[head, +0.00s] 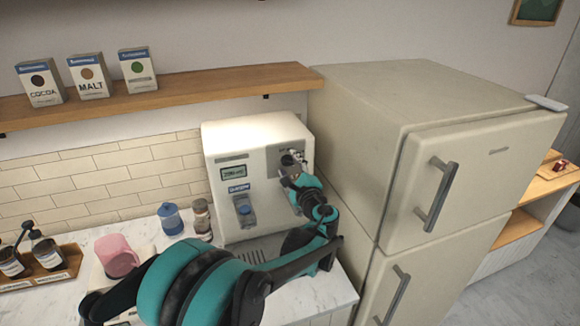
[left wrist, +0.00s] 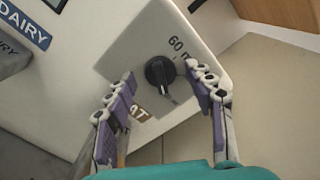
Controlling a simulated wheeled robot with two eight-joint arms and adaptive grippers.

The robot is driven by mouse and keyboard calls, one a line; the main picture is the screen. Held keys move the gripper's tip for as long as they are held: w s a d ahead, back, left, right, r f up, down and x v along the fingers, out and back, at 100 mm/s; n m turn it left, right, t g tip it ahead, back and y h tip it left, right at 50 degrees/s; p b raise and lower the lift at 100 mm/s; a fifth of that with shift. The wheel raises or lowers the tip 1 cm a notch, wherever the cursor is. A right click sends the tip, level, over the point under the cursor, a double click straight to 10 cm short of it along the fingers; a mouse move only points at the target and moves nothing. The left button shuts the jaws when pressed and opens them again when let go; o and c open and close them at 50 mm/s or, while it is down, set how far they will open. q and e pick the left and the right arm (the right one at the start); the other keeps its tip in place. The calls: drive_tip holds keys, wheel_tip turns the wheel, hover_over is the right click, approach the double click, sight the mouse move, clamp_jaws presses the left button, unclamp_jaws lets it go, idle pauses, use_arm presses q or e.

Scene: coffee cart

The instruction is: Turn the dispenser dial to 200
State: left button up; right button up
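The white dispenser (head: 222,140) stands on the counter beside the fridge. Its small display (head: 233,171) seems to read 200 ml, though the print is tiny. In the left wrist view the black dial (left wrist: 159,73) sits on a grey panel, with a "60 m..." marking partly showing at its upper right. My left gripper (head: 290,164) is at the upper right of the dispenser's front and largely covers the dial in the head view. In the left wrist view the gripper (left wrist: 161,78) is open, its fingers apart on either side of the dial, with visible gaps. My right gripper is not in view.
A pink mug (head: 117,258), a blue-lidded jar (head: 170,218) and a brown jar (head: 202,220) stand left of the dispenser. The fridge (head: 365,130) closes off the right side. A wooden shelf (head: 210,88) with several boxes is above.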

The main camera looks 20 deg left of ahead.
use_arm(q)
drive_tip(key=v, duration=1.2)
drive_tip(key=s+a+f+n+g+h+b, duration=0.3)
drive_tip(key=s+a+f+n+g, duration=0.3)
drive_tip(key=s+a+f+n, duration=0.45)
drive_tip(key=s+d+f+n+g+h+b, duration=0.1)
drive_tip(key=s+d+f+n+h, duration=0.2)
drive_tip(key=s, duration=0.5)
drive_tip(key=s+d+f+n+h+b, duration=0.1)
drive_tip(key=s+d+f+n+h, duration=0.2)
drive_tip(key=s, duration=0.5)
wheel_tip(320, 180, down, 3)
drive_tip(key=shift+d+r+n+g+h+b, duration=0.1)
drive_tip(key=shift+d+n+g+h+b, duration=0.05)
drive_tip(key=shift+n+g+h+b, duration=0.3)
